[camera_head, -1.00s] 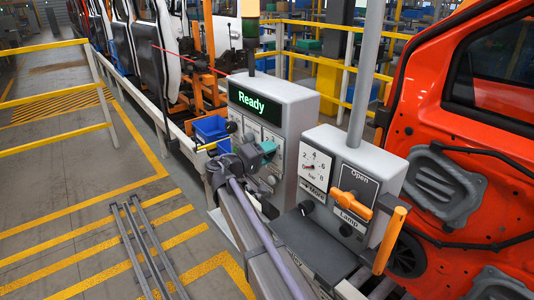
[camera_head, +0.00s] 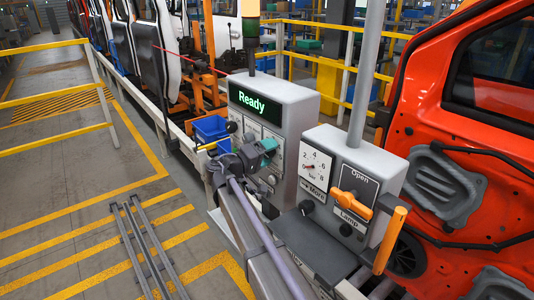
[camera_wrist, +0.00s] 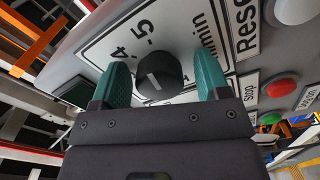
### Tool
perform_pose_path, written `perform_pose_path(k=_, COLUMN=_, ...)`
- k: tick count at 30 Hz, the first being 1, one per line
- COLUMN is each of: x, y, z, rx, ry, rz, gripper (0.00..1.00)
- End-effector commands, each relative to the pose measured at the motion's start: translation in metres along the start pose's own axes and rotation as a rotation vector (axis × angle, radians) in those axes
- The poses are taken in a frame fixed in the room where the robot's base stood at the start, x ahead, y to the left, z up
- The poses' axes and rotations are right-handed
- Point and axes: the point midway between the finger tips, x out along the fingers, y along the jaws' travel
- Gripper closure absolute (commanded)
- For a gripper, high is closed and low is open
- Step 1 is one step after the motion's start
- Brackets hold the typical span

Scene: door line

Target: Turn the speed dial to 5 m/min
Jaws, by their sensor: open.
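The speed dial (camera_wrist: 160,76) is a round black knob with a white line on its face, on a white plate marked 4, 5 and "m/min" in the wrist view. I cannot tell exactly which mark the line points to. My gripper (camera_wrist: 162,68) is open, with one teal finger on each side of the dial; whether either touches it is unclear. In the head view my gripper (camera_head: 266,150) is at the front of the grey control box (camera_head: 290,105), and hides the dial there.
The box's green display (camera_head: 252,102) reads "Ready". In the wrist view a red button (camera_wrist: 281,87) and a "Stop" label sit right of the dial. A second box with a gauge (camera_head: 315,168) and an orange handle (camera_head: 350,203) stands nearby. A red door (camera_head: 470,120) is at right.

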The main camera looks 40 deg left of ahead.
Motion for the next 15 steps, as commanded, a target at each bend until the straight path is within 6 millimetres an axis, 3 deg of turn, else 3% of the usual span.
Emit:
perform_pose_path(k=5, x=-0.013, y=0.000, z=0.000, rx=0.000, ry=0.001, rz=0.000, gripper=0.31)
perform_pose_path(k=15, x=-0.092, y=0.000, z=0.000, rx=0.000, ry=0.002, rz=-0.001, gripper=0.31)
